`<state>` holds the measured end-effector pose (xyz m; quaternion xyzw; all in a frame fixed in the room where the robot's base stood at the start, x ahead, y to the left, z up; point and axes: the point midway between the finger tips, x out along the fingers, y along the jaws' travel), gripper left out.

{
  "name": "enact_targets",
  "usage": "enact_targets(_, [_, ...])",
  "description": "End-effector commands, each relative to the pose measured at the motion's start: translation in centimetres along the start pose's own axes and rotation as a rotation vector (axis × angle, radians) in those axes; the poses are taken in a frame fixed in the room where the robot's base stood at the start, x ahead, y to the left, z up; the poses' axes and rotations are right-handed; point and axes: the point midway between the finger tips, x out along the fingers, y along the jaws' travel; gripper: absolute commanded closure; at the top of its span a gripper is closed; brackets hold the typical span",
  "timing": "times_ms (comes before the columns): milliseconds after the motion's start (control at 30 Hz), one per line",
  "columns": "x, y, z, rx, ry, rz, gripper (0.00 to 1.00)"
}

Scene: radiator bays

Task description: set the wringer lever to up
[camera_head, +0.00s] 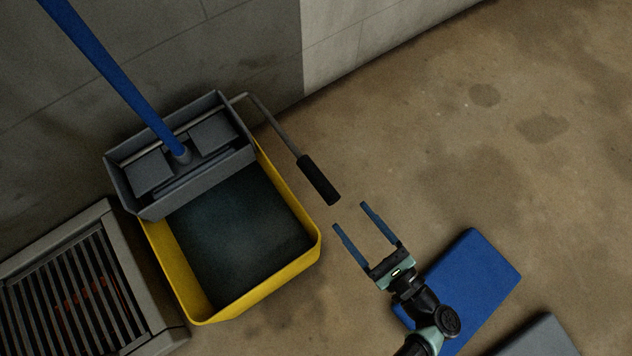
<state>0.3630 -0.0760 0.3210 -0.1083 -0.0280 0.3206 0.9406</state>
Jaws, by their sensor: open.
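The wringer lever (283,133) is a thin grey rod with a black grip (319,180). It runs from the right side of the grey wringer (133,201) out and toward the lower right, past the edge of the yellow bucket (268,290). The lever's height is hard to judge from this view above. My gripper (349,215) is open and empty. Its two blue fingers point toward the upper left, just below and right of the black grip, apart from it in the picture. Nothing hides the grip.
A blue mop handle (110,72) stands in the wringer and leans to the upper left. A grated heater (125,270) stands at left. A blue flat block (484,276) and a grey one (542,340) lie at lower right. The wall is behind; the floor at right is clear.

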Motion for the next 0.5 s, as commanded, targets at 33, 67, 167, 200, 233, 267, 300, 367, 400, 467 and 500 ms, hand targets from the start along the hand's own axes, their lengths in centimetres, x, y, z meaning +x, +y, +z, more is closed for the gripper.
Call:
enact_targets(33, [-0.3, 0.3, -0.7, 0.019, -0.009, -0.009, 0.31])
enact_targets(67, [-0.3, 0.4, -0.7, 0.025, -0.013, -0.012, 0.31])
enact_targets(167, [0.1, 0.5, -0.7, 0.031, -0.017, -0.013, 0.31])
enact_targets(200, [0.5, 0.5, -0.6, 0.031, -0.016, -0.012, 0.31])
enact_targets(233, [0.9, 0.5, -0.6, 0.029, -0.017, -0.01, 0.31])
enact_targets(267, [1.4, 0.5, -0.6, 0.029, -0.017, -0.011, 0.31])
enact_targets(300, [2.0, 0.6, -0.7, 0.03, -0.017, -0.009, 0.31])
enact_targets(367, [3.2, 0.6, -0.8, 0.028, -0.016, -0.009, 0.31])
enact_targets(400, [4.1, 0.6, -0.8, 0.028, -0.017, -0.008, 0.31])
enact_targets(467, [5.4, 0.6, -0.8, 0.028, -0.017, -0.008, 0.31])
enact_targets(500, [6.3, 0.5, -0.8, 0.027, -0.016, -0.009, 0.31])
